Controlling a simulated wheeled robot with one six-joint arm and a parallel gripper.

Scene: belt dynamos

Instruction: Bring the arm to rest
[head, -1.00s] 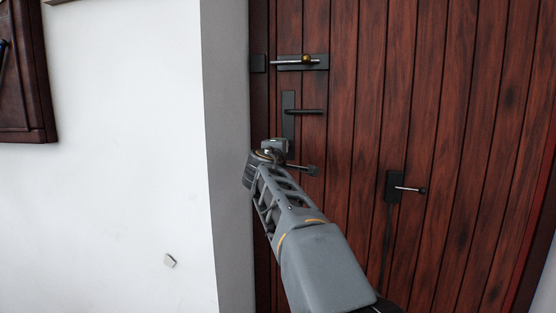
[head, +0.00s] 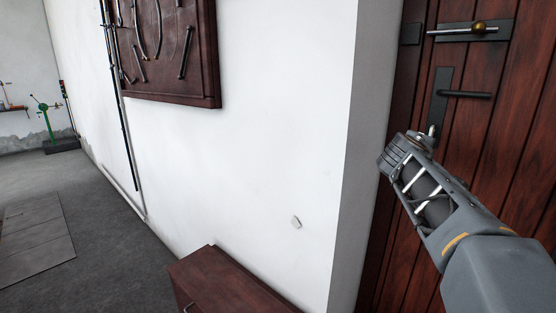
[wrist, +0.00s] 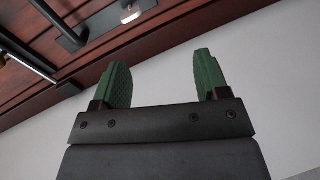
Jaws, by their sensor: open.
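My gripper (wrist: 162,70) is open in the wrist view, its two green pads wide apart with nothing between them. Past them are the white wall and the red-brown door. In the head view my arm reaches up from the lower right, bent in front of the door (head: 523,150). Its far end is beside the door's left edge, below the black lever handle (head: 465,94). The fingers are hidden in that view.
A bolt with a brass knob (head: 479,27) is above the handle. A dark wooden cabinet (head: 225,285) stands low against the white wall (head: 260,150). A tool board (head: 165,45) hangs above. Open grey floor (head: 100,185) lies at left, with a green stand (head: 47,122) far back.

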